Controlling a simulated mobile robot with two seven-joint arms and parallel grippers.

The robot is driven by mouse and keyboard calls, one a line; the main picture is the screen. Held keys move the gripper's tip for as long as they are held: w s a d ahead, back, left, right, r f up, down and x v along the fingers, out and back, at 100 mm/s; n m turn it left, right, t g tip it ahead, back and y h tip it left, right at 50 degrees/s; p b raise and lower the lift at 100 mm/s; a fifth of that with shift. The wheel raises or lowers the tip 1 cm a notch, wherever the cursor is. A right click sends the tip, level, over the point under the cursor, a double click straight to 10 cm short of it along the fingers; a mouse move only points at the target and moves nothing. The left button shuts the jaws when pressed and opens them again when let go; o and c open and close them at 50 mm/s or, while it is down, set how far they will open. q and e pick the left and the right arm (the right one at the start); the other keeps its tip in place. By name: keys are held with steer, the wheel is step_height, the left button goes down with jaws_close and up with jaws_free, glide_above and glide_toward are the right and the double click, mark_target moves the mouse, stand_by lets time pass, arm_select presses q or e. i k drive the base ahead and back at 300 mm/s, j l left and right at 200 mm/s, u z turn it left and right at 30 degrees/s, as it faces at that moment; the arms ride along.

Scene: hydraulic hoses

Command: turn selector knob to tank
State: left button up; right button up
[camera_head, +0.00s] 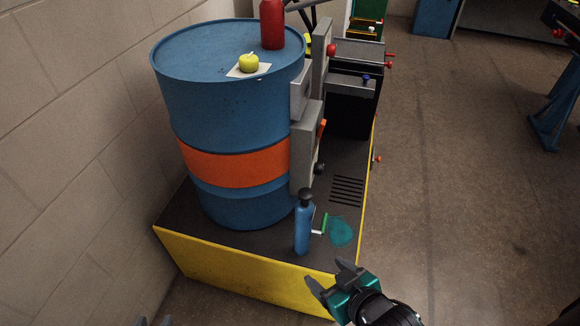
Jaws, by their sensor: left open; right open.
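Grey boxes stand at the right side of a blue drum with an orange band (232,165). The lower grey box (304,158) carries a small orange part (323,125) and a black round knob (319,168) on its right face. I cannot tell which is the selector knob, and no tank marking is readable. My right gripper (330,275) is open and empty at the bottom, in front of the platform's near edge and well below the box. My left gripper (154,321) shows only its fingertips at the bottom left edge, open and apart from everything.
A blue bottle with a black cap (303,228), a green-handled brush (324,224) and a teal puddle (342,231) are on the yellow-edged platform (235,265). A yellow apple (249,63) and red canister (271,25) top the drum.

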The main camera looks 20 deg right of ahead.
mark_target(331, 49)
steer(key=l+z, duration=0.3)
steer(key=i+l+z, duration=0.15)
steer(key=l+z, duration=0.2)
steer(key=l+u, duration=0.2)
steer(key=l, duration=0.8)
steer(key=l+u, duration=0.35)
steer(key=l, duration=0.6)
steer(key=i+l+u, duration=0.2)
steer(key=l, duration=0.25)
steer(key=l+u, duration=0.25)
steer(key=l, duration=0.15)
